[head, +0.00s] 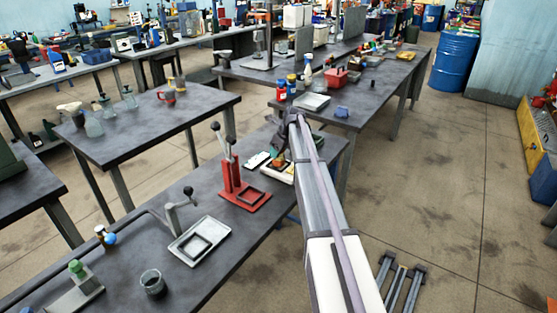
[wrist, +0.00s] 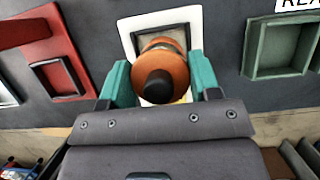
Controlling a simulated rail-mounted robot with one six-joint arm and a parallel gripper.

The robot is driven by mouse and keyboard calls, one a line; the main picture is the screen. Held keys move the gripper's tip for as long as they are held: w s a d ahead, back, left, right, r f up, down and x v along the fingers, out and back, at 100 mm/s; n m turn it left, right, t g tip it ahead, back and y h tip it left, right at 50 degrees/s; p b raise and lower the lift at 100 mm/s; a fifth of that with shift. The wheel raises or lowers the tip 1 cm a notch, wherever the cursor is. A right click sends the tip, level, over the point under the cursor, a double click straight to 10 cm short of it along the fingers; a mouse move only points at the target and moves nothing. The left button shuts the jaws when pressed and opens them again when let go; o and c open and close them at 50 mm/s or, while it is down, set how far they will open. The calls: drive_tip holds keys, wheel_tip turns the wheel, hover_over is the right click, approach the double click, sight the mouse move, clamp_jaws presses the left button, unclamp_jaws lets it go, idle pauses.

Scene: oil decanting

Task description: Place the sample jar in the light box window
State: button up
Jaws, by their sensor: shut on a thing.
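The sample jar (wrist: 163,72) is amber-orange with a black cap, seen from above in the wrist view. My gripper (wrist: 158,78) has teal fingers, one on each side of the jar, and is shut on it. The light box window (wrist: 134,24) is a white frame around a grey recess, partly hidden behind the jar. The jar overlaps the window's near part; I cannot tell whether it touches the box or is held above it. In the head view the jar (head: 279,160) shows small and orange over the white light box (head: 275,174), below my gripper (head: 285,148).
A red press stand with a square frame (head: 247,194) stands left of the light box. A green square tray (wrist: 252,60) lies to its right in the wrist view. Nearer on the bench are a pale tray (head: 185,247) and a dark glass beaker (head: 152,284).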

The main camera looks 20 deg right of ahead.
drive_tip(key=shift+f+p, duration=0.3)
drive_tip(key=shift+c, duration=0.3)
drive_tip(key=shift+f, duration=0.2)
drive_tip(key=o, duration=1.1)
drive_tip(key=p+v, duration=1.1)
drive_tip(key=v, duration=0.1)
drive_tip(key=shift+r, duration=0.25)
